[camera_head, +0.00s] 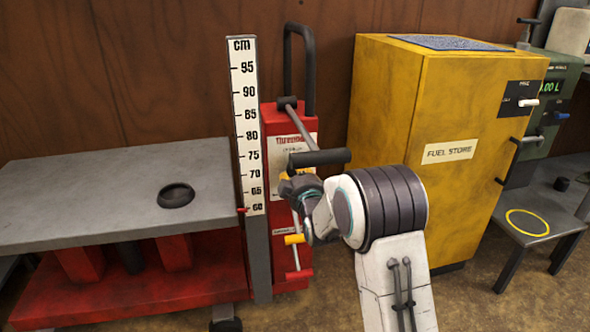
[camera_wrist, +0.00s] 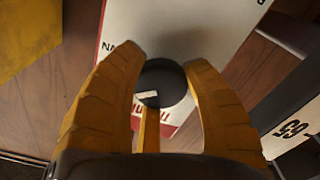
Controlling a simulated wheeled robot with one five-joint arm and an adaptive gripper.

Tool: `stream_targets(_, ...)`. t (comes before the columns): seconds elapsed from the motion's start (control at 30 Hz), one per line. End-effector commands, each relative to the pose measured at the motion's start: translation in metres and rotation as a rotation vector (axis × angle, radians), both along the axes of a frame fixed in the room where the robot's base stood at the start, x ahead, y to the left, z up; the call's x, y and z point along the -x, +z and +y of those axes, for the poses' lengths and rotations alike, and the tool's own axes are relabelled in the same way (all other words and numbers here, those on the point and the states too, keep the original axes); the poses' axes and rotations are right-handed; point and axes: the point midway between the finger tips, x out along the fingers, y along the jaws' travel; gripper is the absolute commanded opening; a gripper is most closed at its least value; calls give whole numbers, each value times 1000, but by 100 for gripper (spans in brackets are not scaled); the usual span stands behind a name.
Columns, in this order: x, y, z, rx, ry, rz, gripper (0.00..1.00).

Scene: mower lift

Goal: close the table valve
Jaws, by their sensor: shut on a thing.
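The red lift column (camera_head: 291,268) stands right of the lift table, with a white label on its face. My gripper (camera_head: 297,178) is at that face, just below the column's black lever grip. In the wrist view, my gripper's (camera_wrist: 162,85) yellow fingers are shut around a round black knob (camera_wrist: 165,76), which I take to be the table valve. A narrow yellow bar (camera_wrist: 148,130) runs up to the knob between the fingers. I cannot tell if it is a lever or part of the gripper. In the head view the knob is hidden by my gripper and wrist.
The black lever grip (camera_head: 320,158) sticks out close above my wrist. The height scale (camera_head: 245,125) stands close left, with a red pointer near 60. The grey lift table (camera_head: 90,190) is at the left. The yellow fuel store (camera_head: 430,110) stands to the right.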

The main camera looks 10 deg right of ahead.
Motion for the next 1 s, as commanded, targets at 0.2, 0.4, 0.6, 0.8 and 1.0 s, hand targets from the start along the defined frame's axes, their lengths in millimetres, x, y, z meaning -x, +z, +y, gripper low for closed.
stream_targets(0.2,1,-6,-1,206,-1,17,12)
stream_targets(0.4,1,-6,-2,396,-1,17,12)
stream_targets(0.6,1,-6,-2,577,-1,18,12)
stream_targets(0.8,1,-5,-3,731,-1,18,12)
stream_targets(1.0,1,-5,-3,842,-1,18,12)
